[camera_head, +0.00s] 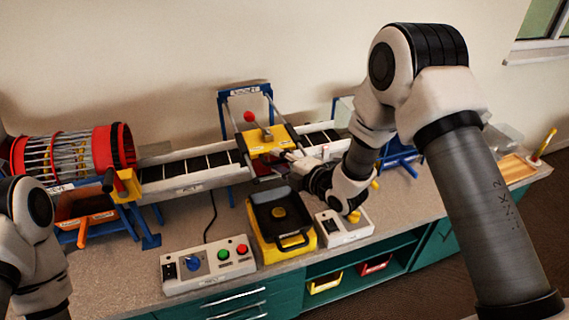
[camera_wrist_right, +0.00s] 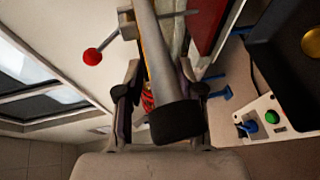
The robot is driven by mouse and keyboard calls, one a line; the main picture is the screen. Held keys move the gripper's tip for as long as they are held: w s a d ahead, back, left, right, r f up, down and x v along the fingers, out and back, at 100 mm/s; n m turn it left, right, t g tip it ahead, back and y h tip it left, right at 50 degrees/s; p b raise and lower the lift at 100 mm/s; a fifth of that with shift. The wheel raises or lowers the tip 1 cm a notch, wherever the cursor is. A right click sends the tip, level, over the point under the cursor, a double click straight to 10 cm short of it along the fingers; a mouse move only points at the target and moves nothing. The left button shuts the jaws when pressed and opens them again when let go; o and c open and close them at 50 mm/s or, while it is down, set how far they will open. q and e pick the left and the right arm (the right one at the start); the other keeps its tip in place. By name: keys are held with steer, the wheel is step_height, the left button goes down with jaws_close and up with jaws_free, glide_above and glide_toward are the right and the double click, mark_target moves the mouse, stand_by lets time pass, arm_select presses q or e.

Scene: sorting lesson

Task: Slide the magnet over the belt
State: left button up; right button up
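The yellow magnet carriage (camera_head: 268,140) sits on two rails that cross over the dark slatted belt (camera_head: 190,167). A grey bar handle with a black end (camera_wrist_right: 176,122) shows in the right wrist view, running between the fingers of my right gripper (camera_wrist_right: 161,72). A gap shows on the handle's left side, so the fingers look open around it, not closed on it. In the head view my right gripper (camera_head: 296,160) is at the near side of the carriage, and my wrist partly hides the belt's right part. My left arm shows at the left edge; its gripper is out of view.
A black pan on a yellow base (camera_head: 265,242) stands in front of the belt, between two button boxes (camera_head: 207,263) (camera_head: 343,226). A red-ended drum (camera_head: 112,147) is at the belt's left end, above a brown-filled tray (camera_head: 85,203). A blue frame (camera_head: 222,101) rises behind the carriage.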

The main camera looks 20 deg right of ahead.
steer(key=v, duration=1.1)
steer(key=shift+s+d, duration=0.2)
steer(key=shift+s, duration=0.15)
